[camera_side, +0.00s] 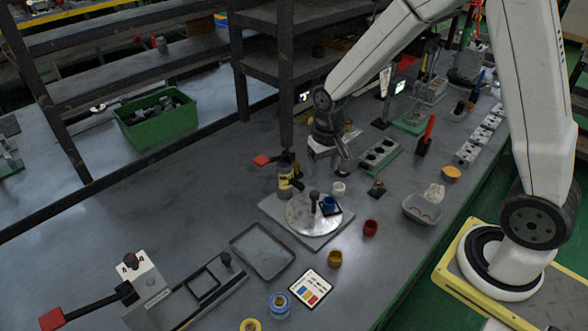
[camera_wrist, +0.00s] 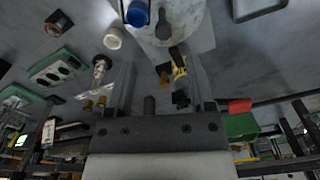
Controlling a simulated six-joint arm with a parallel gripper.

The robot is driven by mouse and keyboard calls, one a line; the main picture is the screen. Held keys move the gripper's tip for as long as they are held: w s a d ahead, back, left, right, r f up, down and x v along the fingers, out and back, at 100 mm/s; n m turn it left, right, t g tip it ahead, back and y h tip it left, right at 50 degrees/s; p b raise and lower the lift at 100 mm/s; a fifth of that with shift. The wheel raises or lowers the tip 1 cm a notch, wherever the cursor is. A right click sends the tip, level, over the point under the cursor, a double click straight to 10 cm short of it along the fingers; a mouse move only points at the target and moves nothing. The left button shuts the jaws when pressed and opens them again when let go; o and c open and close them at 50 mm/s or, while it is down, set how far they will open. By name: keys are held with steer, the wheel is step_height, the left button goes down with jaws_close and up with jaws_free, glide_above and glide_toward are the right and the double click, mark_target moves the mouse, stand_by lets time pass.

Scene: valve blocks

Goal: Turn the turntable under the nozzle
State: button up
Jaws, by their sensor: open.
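The turntable (camera_side: 300,222) is a round pale metal disc on a square grey base plate. A dark upright peg (camera_side: 314,200) stands on it, and a blue cup (camera_side: 329,204) sits on a dark pad at its right side. The nozzle stand (camera_side: 285,181), dark with a yellow band, rises at the disc's back left. My gripper (camera_side: 344,166) is open and empty, behind and right of the disc, apart from it.
A white cup (camera_side: 338,188) stands close behind the disc, between it and my gripper. A red cup (camera_side: 370,228), a yellow cup (camera_side: 334,258) and a grey tray (camera_side: 262,251) lie around the plate. A green socket block (camera_side: 378,158) is to the right.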

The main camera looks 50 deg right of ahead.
mark_target(315, 192)
steer(key=shift+w+d+f+m+g, duration=0.15)
steer(key=shift+w+f+m, duration=0.15)
steer(key=shift+w, duration=0.25)
steer(key=shift+w+a+f+m+g, duration=0.1)
steer(key=shift+w+f+m+g, duration=0.1)
steer(key=shift+w+f, duration=0.3)
steer(key=shift+f, duration=3.8)
steer(key=shift+c, duration=0.2)
jaws_close()
